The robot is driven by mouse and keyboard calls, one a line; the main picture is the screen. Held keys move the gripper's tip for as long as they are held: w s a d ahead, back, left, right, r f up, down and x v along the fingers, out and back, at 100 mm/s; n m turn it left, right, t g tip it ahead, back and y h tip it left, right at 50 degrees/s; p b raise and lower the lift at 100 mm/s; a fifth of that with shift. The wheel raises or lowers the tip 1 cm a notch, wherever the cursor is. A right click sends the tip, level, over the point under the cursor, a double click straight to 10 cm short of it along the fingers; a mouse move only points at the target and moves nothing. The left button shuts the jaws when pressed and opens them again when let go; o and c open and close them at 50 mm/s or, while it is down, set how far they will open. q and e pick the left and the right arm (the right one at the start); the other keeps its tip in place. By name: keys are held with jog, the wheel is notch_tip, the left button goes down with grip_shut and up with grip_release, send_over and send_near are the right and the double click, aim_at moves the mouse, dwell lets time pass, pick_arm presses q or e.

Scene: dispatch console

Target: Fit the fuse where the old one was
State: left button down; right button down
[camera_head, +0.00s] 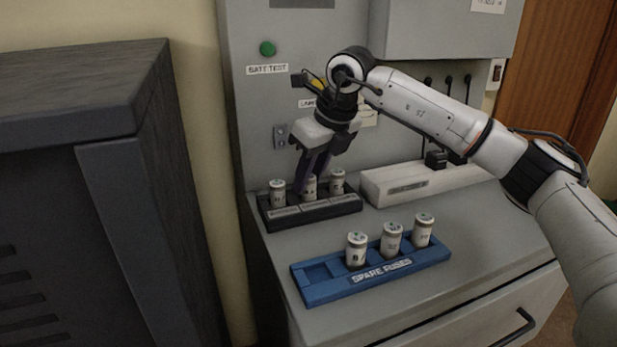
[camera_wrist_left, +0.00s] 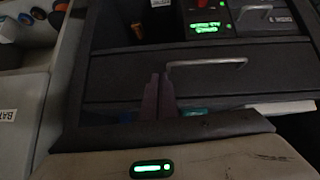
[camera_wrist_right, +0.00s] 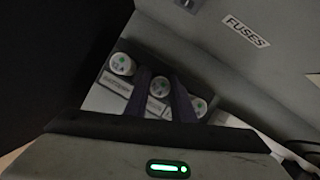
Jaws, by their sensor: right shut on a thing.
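The dark fuse holder (camera_head: 315,212) stands on the console top against the grey panel. White fuses stand at its left (camera_head: 278,192) and right (camera_head: 337,183). My right gripper (camera_head: 309,184) points down over the middle place, shut on a white fuse (camera_head: 310,190) between the other two. The right wrist view shows this fuse (camera_wrist_right: 160,87) between the fingers. Its lower end is hidden, so I cannot tell whether it is fully seated. My left gripper (camera_wrist_left: 158,85) looks shut and empty in the left wrist view, before a dark drawer front.
The blue spare-fuse tray (camera_head: 370,281) sits nearer on the console top, with three fuses and an empty leftmost place. A pale box (camera_head: 415,181) stands right of the holder. A dark cabinet (camera_head: 85,90) is at the left.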

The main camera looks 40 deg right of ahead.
jog(key=c, duration=1.5)
grip_release()
jog(key=shift+f, duration=0.1)
jog(key=v, duration=1.2)
jog(key=shift+w+r, duration=0.1)
jog(key=shift+r, duration=0.15)
